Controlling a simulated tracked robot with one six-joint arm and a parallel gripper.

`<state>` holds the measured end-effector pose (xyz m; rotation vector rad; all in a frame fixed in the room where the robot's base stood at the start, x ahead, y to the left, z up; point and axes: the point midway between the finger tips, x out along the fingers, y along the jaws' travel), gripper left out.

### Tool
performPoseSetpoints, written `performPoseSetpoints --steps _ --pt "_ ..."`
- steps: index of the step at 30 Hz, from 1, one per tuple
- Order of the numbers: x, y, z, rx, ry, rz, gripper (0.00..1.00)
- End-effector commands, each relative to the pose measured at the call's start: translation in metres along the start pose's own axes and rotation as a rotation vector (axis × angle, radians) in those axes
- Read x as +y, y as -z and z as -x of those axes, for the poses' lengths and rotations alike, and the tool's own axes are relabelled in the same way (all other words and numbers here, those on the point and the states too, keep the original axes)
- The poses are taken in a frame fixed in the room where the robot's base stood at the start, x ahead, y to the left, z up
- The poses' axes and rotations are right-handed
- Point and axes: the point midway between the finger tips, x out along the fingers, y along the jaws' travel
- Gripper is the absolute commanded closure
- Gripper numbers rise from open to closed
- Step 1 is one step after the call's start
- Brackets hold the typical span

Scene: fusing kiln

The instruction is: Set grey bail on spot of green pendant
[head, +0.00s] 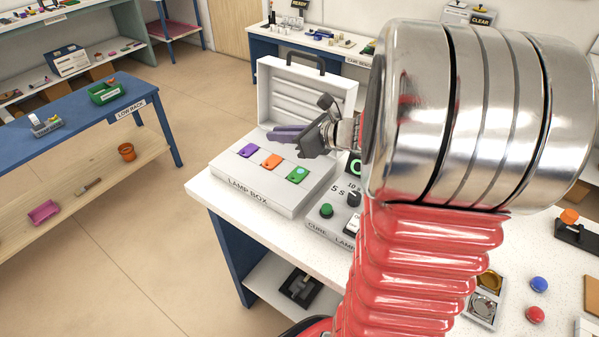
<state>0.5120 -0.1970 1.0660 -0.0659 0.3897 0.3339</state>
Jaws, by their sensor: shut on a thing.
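The green pendant (297,174) lies flat on the white lamp box (247,192), at the right end of a row of three, with a pale spot on its face. My gripper (276,132) reaches in from the right with its purple fingers pointing left, between the box's raised lid and the pendants. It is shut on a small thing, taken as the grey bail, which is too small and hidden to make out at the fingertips. The gripper appears above and behind the green pendant in the picture, apart from it.
A purple pendant (248,150) and an orange pendant (271,161) lie beside the green one. The raised lid (313,92) stands behind. A grey cure lamp control box (327,225) with a green button adjoins the lamp box. My arm hides much of the bench.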

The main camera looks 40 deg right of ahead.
Motion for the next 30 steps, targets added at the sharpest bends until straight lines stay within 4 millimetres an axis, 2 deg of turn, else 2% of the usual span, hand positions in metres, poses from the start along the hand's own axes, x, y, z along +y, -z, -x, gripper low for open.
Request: performPoseSetpoints --steps 3,9,20,23,30 --pt "-0.014 0.005 0.024 0.0 0.006 -0.002 1.0" --pt "-0.022 0.01 0.041 0.0 0.004 -0.002 1.0" --pt "-0.022 0.012 0.041 0.0 0.004 -0.002 1.0" --pt "-0.022 0.019 0.038 0.0 0.003 -0.005 1.0" --pt "-0.022 0.053 0.024 0.001 0.002 -0.007 1.0"
